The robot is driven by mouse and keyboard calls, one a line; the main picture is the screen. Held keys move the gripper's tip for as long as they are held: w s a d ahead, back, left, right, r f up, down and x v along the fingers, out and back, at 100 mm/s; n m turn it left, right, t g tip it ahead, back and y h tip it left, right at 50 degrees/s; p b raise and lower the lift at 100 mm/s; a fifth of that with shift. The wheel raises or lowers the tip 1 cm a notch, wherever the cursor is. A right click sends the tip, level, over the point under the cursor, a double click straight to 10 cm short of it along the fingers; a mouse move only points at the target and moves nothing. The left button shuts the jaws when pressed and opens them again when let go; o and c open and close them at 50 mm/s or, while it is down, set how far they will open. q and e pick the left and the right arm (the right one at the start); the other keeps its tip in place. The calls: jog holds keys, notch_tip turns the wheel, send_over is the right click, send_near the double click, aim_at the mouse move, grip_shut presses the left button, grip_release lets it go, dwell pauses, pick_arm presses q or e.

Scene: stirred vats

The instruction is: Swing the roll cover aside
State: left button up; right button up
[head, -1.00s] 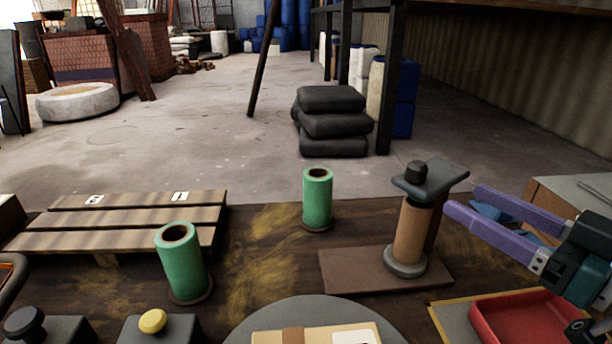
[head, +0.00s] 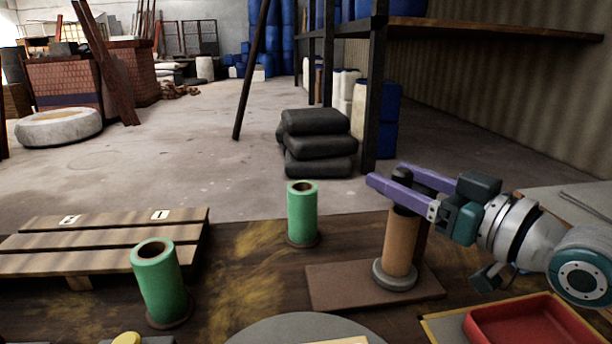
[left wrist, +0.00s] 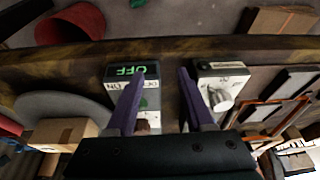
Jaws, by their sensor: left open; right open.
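The roll cover's black knob (head: 402,176) shows above the brown roll (head: 401,242), between the fingers of my right gripper (head: 386,172). The cover's flat plate is mostly hidden behind the gripper, so I cannot tell its exact position. The roll stands upright on a brown base board (head: 340,288), with a dark post behind it. My right gripper is open, its purple fingers on either side of the knob; I cannot tell whether they touch it. My left gripper (left wrist: 160,75) is open and empty in the left wrist view, above boxes with controls.
Two green rolls (head: 302,212) (head: 158,282) stand left of the base board. A slatted wooden rack (head: 110,242) is at the left. A red tray (head: 530,330) lies at the front right. A box with a green OFF display (left wrist: 131,72) stands under my left gripper.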

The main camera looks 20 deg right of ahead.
jog(key=shift+c, duration=0.2)
grip_shut()
dwell(0.3)
dwell(0.9)
